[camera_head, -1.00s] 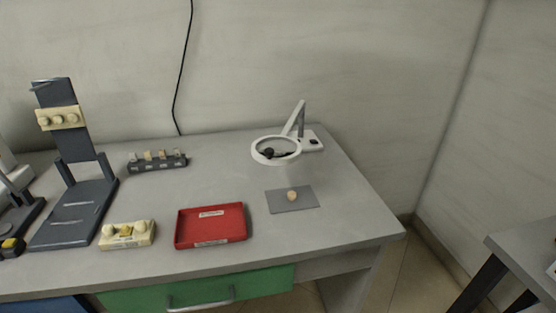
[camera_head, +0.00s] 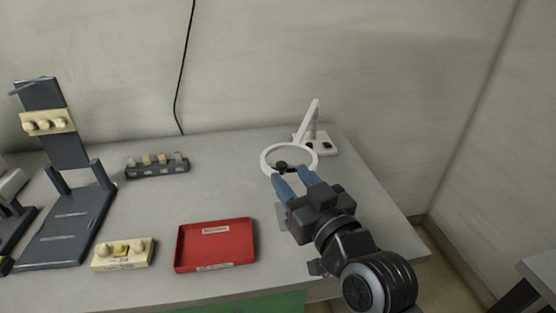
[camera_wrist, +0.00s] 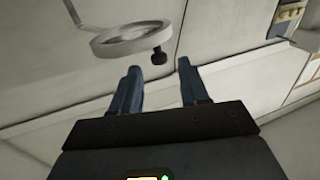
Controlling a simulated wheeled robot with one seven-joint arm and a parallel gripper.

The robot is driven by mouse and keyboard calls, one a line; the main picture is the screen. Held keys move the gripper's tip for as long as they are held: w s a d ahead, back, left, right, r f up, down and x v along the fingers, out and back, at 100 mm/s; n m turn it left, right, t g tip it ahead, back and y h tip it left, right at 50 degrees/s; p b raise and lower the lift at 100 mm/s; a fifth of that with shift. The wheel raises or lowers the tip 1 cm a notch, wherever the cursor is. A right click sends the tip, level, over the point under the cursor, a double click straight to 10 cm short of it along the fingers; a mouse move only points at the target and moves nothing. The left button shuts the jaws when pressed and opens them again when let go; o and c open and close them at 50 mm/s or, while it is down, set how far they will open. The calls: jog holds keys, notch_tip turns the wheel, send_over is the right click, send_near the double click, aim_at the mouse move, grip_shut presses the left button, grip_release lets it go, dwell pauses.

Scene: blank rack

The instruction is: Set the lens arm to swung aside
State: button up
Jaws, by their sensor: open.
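The lens arm is a white jointed arm (camera_head: 307,120) rising from a white base (camera_head: 322,143) at the back right of the bench. It carries a white ring lens (camera_head: 264,161) with a dark knob (camera_head: 281,166). The ring stands out over the bench, to the left of the base. My gripper (camera_head: 291,180) is open, its blue fingers at the near edge of the ring in the head view. In the wrist view the ring (camera_wrist: 118,43) and dark knob (camera_wrist: 159,56) lie beyond the open, empty fingers (camera_wrist: 157,75). I cannot tell whether a finger touches the ring.
A red tray (camera_head: 178,250) and a cream block with knobs (camera_head: 123,254) lie at the front. A dark rack with small blocks (camera_head: 157,172) and a dark stand (camera_head: 66,225) are at the left. A grey mat is mostly hidden behind my gripper.

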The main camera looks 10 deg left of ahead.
aim_at(284, 168)
jog(key=shift+p+x, duration=0.55)
jog(key=shift+x, duration=2.15)
jog(key=shift+c, duration=0.3)
grip_shut()
